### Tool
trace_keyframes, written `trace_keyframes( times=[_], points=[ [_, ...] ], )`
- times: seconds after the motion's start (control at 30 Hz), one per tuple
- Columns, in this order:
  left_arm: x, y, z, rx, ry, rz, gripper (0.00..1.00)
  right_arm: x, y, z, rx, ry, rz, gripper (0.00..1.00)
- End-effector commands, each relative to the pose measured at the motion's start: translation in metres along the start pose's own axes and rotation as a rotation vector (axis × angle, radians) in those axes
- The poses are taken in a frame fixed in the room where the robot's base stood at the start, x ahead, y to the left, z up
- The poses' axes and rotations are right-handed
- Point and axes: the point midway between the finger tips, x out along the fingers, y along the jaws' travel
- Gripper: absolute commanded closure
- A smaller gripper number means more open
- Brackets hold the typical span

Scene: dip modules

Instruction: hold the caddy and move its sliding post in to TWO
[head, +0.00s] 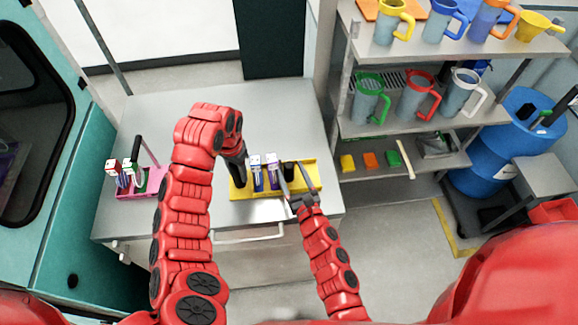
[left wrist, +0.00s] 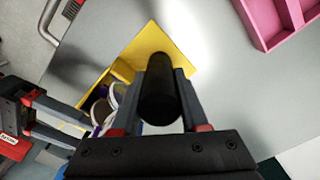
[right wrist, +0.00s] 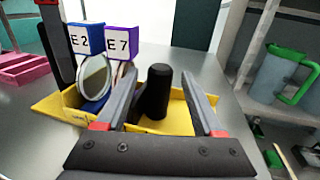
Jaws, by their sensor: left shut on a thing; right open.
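The yellow caddy (head: 313,174) lies on the grey table; its yellow wall also shows in the left wrist view (left wrist: 140,50) and the right wrist view (right wrist: 56,106). My left gripper (head: 240,178) is shut on a black upright post (left wrist: 158,88) at the caddy's left end. Two modules stand in the caddy, a blue one (right wrist: 86,40) labelled E2 and a purple one (right wrist: 120,42) labelled E7. A second black post (right wrist: 155,92) stands right of them. My right gripper (right wrist: 160,90) is open, its fingers either side of this post. No TWO marking is readable.
A pink tray (head: 130,193) with modules stands at the table's left. A shelf rack (head: 440,118) with jugs stands to the right of the table. A blue barrel (head: 495,150) is beyond it. The table (head: 265,110) behind the caddy is clear.

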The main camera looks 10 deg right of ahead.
Motion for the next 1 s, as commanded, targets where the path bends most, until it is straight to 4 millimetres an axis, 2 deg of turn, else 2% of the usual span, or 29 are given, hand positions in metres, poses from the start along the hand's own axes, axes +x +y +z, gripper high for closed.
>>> trace_keyframes(
  times=[0.3,0.5,0.87,1.0],
  points=[
    [0.001,0.000,0.000,0.001,0.000,0.001,1.00,-0.067,-0.001,-0.001,0.000,0.002,-0.003,0.31],
    [0.001,0.000,0.000,0.001,0.000,0.001,1.00,-0.092,0.000,-0.001,0.000,0.002,-0.001,0.31],
    [0.001,0.000,0.000,0.000,0.000,0.001,1.00,-0.098,0.000,0.001,-0.001,-0.002,0.000,0.31],
    [0.001,0.000,0.000,0.000,0.000,0.000,1.00,-0.095,0.003,0.004,-0.002,-0.012,0.014,0.53]
  ],
)
